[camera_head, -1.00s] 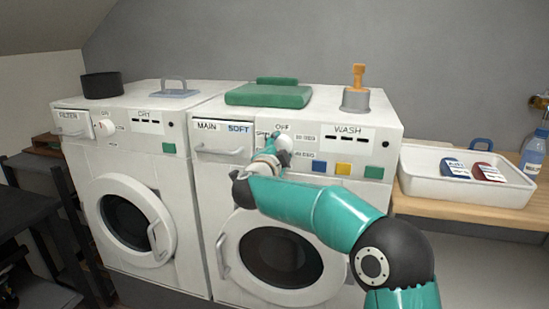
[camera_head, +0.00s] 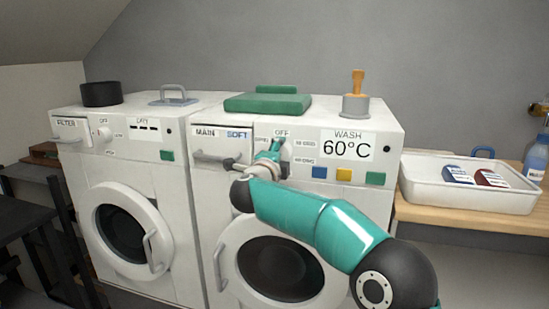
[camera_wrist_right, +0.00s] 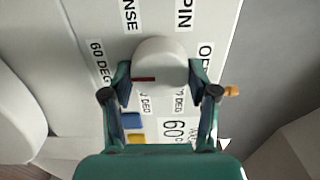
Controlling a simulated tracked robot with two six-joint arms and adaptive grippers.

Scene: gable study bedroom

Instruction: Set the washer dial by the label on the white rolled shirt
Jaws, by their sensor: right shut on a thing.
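The washer (camera_head: 213,190) is the right one of two white machines. Its display (camera_head: 347,146) reads "WASH 60°C". My right gripper (camera_head: 276,152) is at the front panel, mostly covering the dial in the head view. In the right wrist view the white round dial (camera_wrist_right: 160,58) sits between the two fingers of my right gripper (camera_wrist_right: 160,76), which is shut on it. A red mark (camera_wrist_right: 143,79) on the dial faces left, toward the side with the "60 DEG" label (camera_wrist_right: 100,62). The white rolled shirt is not in view. My left gripper is not in view.
The dryer (camera_head: 82,185) stands at left with its own dial. At right, a white tray (camera_head: 425,188) holds two packets beside a bottle (camera_head: 537,160).

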